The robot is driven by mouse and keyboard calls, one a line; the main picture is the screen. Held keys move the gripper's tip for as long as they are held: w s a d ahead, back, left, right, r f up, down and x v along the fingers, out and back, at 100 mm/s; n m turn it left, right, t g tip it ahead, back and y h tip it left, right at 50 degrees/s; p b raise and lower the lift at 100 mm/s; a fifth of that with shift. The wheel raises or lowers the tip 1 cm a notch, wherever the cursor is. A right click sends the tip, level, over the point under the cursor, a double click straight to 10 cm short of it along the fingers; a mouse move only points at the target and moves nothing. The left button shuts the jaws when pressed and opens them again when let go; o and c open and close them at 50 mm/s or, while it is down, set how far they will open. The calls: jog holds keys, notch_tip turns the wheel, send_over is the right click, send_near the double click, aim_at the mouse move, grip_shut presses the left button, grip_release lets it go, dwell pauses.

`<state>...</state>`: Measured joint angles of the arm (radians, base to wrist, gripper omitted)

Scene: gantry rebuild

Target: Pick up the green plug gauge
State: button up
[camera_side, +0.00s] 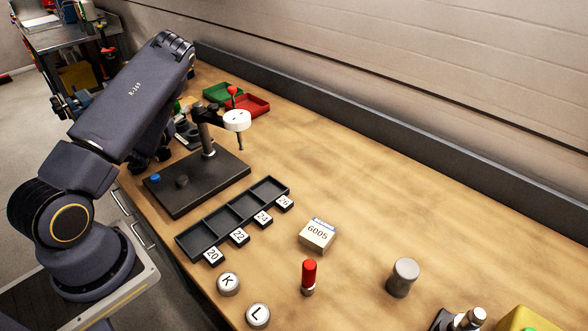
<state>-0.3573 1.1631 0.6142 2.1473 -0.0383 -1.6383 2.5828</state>
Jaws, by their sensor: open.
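I cannot make out a green plug gauge for certain in the side view. A small green patch (529,328) shows at the bottom edge by a yellow block, too cut off to identify. A red-handled cylinder with a metal lower end (309,277), like a plug gauge, stands upright on the bench. My gripper (145,163) is partly hidden behind my arm, at the bench's left edge beside the dial stand. It is open and far from the red-handled piece; nothing shows in it.
The dial stand (210,178) rises at left centre. A black tray (232,222) with numbered tags lies before it. A 6005 box (318,235), round K (228,284) and L (258,315) pieces and a grey cylinder (403,277) stand nearby. The bench's right middle is clear.

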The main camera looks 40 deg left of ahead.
jog(key=shift+x, duration=0.9)
jog(key=shift+c, duration=0.5)
grip_shut()
